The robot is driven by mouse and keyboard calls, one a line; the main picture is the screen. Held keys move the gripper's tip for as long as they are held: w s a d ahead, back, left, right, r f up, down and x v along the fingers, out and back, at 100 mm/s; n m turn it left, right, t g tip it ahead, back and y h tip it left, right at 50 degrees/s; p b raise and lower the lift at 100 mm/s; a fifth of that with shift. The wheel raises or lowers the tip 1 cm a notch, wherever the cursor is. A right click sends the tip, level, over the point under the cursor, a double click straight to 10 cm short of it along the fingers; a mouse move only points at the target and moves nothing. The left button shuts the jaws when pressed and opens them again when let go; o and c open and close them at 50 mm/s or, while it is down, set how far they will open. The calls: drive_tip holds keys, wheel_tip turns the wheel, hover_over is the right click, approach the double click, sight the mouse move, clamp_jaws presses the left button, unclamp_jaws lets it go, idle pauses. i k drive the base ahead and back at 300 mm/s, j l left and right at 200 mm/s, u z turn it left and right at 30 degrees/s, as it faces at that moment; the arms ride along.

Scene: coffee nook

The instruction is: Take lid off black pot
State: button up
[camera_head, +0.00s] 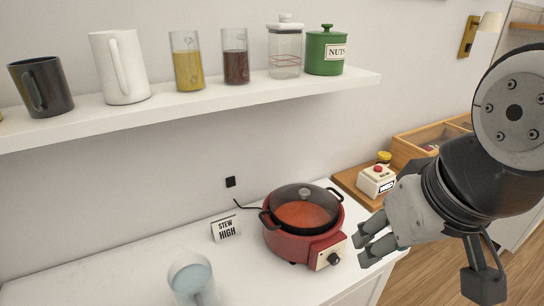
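A round cooker (287,245) stands on the white counter. Its outer body is red, with a black rim and black side handles, and a cream dial panel faces the front right. What looks like a clear glass lid (322,201) with a dark knob (305,191) covers it, and orange-red contents show through. My gripper (361,250) is to the right of the cooker, close to its dial panel, pointing left. Its grey fingers are apart with nothing between them. Depth between fingers and cooker is hard to judge.
A "STEW HIGH" sign (226,228) and a glass jug (192,278) are left of the cooker. A white device with a red button (376,180) sits on a wooden board behind my gripper. A shelf (160,113) with mugs and jars hangs above.

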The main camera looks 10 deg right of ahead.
sight(304, 205)
drive_tip(key=i+l+u, duration=0.15)
drive_tip(key=l, duration=0.15)
drive_tip(key=i+l+u, duration=0.15)
drive_tip(key=l, duration=0.15)
drive_tip(key=l+u, duration=0.2)
drive_tip(key=i+l+u, duration=0.15)
drive_tip(key=l, duration=0.35)
